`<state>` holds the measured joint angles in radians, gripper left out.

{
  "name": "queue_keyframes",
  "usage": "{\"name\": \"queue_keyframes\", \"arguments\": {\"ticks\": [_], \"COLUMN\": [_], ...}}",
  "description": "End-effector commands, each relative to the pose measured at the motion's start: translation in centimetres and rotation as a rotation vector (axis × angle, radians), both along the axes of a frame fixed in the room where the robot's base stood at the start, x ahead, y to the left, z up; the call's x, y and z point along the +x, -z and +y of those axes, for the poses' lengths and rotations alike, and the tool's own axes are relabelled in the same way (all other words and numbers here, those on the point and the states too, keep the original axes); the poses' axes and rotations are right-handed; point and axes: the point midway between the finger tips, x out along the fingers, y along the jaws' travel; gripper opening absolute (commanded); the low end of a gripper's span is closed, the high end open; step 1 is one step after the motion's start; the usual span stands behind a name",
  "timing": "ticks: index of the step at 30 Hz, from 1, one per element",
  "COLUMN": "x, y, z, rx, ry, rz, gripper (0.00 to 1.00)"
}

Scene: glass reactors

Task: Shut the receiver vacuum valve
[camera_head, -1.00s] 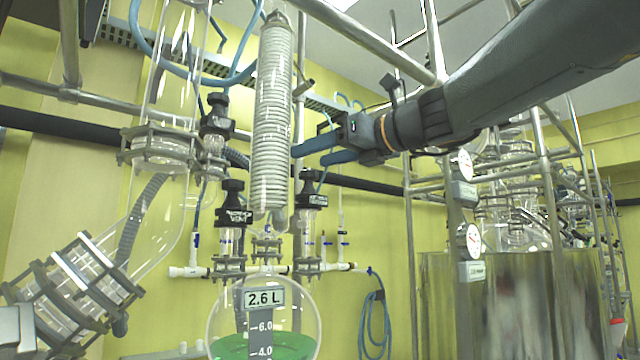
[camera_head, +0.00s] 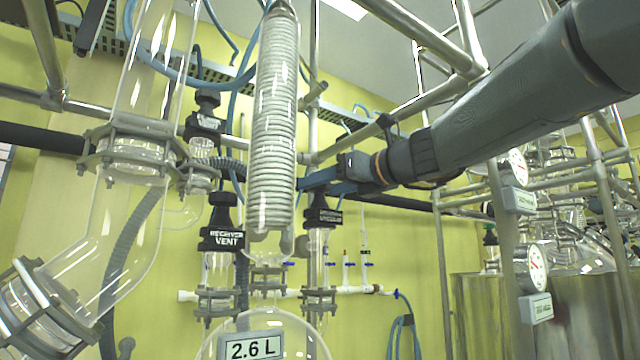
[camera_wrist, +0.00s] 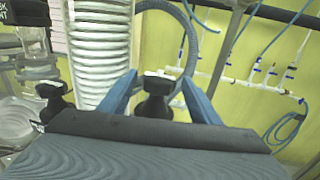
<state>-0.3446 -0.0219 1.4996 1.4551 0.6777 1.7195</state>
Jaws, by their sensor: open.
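The receiver vacuum valve is the right one of two black-knobbed valves on the glass receiver; its black knob (camera_head: 320,212) has a label I cannot fully read. My gripper (camera_head: 312,184) is open, its blue fingers at the height of the knob's top. In the wrist view the knob (camera_wrist: 157,97) stands between the two blue fingers of my gripper (camera_wrist: 160,92), with gaps on both sides. The near finger hides part of the knob's top in the head view. The receiver flask (camera_head: 285,335) below carries a "2.6 L" sign.
The receiver vent valve (camera_head: 222,237) stands just left. The glass coil condenser (camera_head: 273,125) rises close to my fingertips. Metal frame bars (camera_head: 440,95) cross near my arm. A white manifold pipe (camera_head: 350,289) runs along the yellow wall behind.

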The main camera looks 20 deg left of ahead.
Motion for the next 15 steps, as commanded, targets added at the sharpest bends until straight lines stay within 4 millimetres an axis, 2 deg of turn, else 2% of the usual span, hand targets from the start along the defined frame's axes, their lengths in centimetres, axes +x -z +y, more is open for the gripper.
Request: {"name": "queue_keyframes", "arguments": {"ticks": [4, 14, 15], "x": [0.57, 0.72, 0.72], "y": [-0.03, 0.02, 0.02], "z": [1.24, 1.56, 1.56], "rx": [0.000, 0.000, 0.000], "ry": [-0.003, -0.003, -0.003], "rz": [0.000, 0.000, 0.000], "gripper": [0.57, 0.57, 0.51]}}
